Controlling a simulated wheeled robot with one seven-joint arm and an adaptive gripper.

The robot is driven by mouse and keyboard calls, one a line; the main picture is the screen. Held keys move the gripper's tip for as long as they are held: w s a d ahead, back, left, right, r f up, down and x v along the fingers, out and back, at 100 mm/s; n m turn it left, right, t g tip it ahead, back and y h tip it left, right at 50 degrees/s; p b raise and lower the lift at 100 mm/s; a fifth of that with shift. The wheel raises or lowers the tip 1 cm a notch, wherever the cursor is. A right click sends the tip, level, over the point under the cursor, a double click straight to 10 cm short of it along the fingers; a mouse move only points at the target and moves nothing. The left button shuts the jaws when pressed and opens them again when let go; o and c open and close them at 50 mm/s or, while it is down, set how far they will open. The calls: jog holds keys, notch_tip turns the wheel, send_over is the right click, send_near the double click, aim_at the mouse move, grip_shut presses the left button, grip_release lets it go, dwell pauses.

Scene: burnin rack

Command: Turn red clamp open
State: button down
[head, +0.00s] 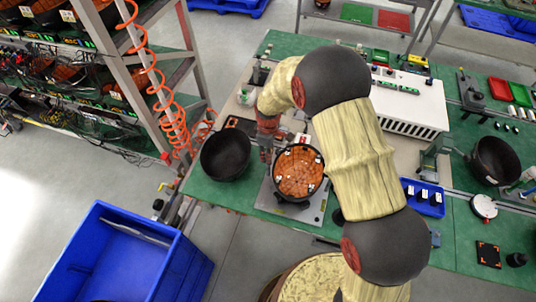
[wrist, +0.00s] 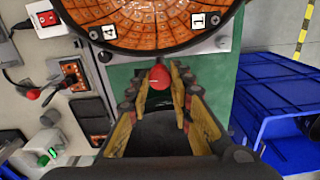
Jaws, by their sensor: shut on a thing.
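The red clamp shows in the wrist view as a round red knob (wrist: 160,77) between my fingertips. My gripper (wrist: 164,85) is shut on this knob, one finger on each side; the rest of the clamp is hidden. The knob is just beside the rim of a round fixture with a copper-coloured coil (wrist: 150,22). In the head view my gripper (head: 267,152) reaches down at the left edge of the coil fixture (head: 300,175), and I cannot make out the red clamp there.
A black bowl (head: 226,155) stands close left of my gripper on the green bench (head: 220,192). A blue bin (head: 125,255) is on the floor. A rack with a coiled orange hose (head: 165,95) rises at left. A second red knob (wrist: 33,93) is at left in the wrist view.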

jog(key=c, duration=1.7)
grip_release()
jog(key=shift+o, duration=0.6)
notch_tip(320, 180, up, 12)
